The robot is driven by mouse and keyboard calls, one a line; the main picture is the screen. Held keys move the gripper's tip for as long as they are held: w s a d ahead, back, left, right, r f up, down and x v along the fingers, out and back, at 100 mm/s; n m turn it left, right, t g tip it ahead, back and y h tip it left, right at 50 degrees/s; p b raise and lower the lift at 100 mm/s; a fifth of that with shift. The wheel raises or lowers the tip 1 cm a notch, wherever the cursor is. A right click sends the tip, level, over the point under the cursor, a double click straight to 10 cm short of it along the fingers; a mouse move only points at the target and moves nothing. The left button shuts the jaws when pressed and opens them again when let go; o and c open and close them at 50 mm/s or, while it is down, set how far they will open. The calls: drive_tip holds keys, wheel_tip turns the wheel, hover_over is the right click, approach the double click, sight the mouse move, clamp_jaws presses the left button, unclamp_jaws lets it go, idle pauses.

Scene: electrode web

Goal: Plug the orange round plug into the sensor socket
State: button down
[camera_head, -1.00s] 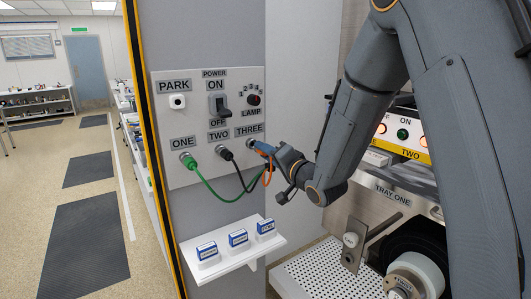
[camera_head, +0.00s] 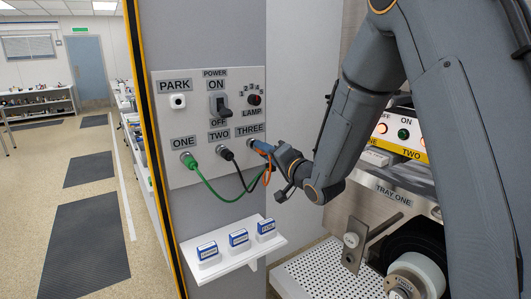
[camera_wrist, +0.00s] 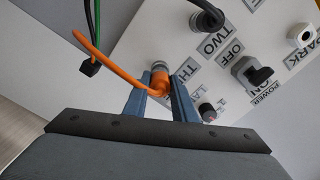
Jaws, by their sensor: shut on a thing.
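The orange plug (camera_wrist: 159,82) is between the two blue fingers of my gripper (camera_wrist: 160,93) in the wrist view. My gripper (camera_head: 263,148) is shut on it at the socket under the THREE label (camera_head: 250,128). A grey metal ring (camera_wrist: 158,66) shows just beyond the plug, in line with it. I cannot tell how deep the plug sits. An orange cable (camera_head: 267,177) loops down from the plug. In the head view the fingers hide the plug and most of the THREE socket. No label reading "sensor" is legible.
A green plug (camera_head: 189,160) is at ONE and a black plug (camera_head: 226,154) at TWO, their cables hanging near the orange one. The PARK socket (camera_head: 177,101) is empty. A power switch (camera_head: 221,107) and lamp knob (camera_head: 254,99) sit above. A white shelf (camera_head: 232,252) juts out below.

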drive_tip(key=shift+x, duration=0.95)
drive_tip(key=c, duration=1.4)
unclamp_jaws()
drive_tip(key=shift+b+v, duration=1.35)
drive_tip(key=shift+v, duration=2.5)
drive_tip(key=shift+d, duration=0.1)
